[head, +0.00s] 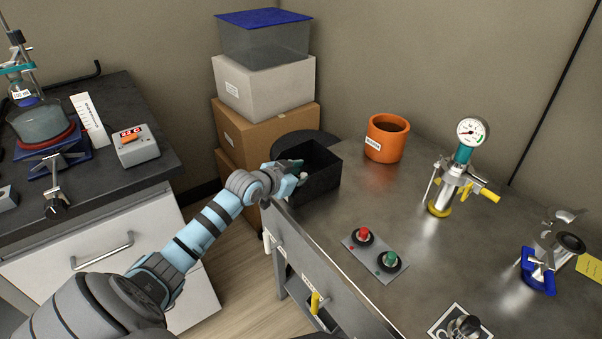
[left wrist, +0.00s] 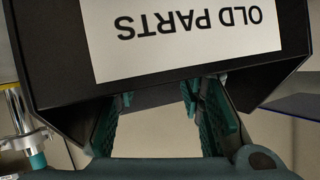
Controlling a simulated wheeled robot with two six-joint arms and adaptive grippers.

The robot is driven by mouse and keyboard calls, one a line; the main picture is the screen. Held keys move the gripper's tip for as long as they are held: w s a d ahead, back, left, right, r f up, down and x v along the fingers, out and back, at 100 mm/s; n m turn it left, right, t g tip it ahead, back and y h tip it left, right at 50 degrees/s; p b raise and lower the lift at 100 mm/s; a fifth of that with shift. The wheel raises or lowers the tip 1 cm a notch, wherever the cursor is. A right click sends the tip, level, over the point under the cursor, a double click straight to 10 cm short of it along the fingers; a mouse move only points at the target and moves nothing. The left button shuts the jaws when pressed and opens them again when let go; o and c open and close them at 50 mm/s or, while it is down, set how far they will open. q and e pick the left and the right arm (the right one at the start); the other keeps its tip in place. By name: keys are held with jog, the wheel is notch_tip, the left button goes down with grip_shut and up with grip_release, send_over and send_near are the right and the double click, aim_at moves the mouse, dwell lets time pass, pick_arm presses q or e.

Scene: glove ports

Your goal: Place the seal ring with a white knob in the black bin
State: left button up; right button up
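The black bin (head: 322,172) stands at the left edge of the grey bench. In the left wrist view its dark wall (left wrist: 52,62) fills the top, with a white OLD PARTS label that reads upside down. My left gripper (head: 298,172) is at the bin's near left side. In the left wrist view its teal fingers (left wrist: 158,108) are apart, with no object seen between them. A small white patch shows by the gripper in the head view; I cannot tell what it is. I cannot make out the seal ring with a white knob. My right gripper is not in view.
An orange pot (head: 384,139) stands right of the bin. A pressure gauge fitting (head: 462,165), a red and green button panel (head: 375,255) and a blue clamp (head: 538,270) are farther right. Stacked boxes (head: 266,90) rise behind the bin. The bench between pot and panel is clear.

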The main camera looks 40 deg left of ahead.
pick_arm(q)
jog(key=shift+r, duration=0.15)
jog(key=shift+s+r, duration=0.2)
jog(key=p+v, duration=0.7)
jog(key=v, duration=0.4)
jog(key=shift+s, duration=0.2)
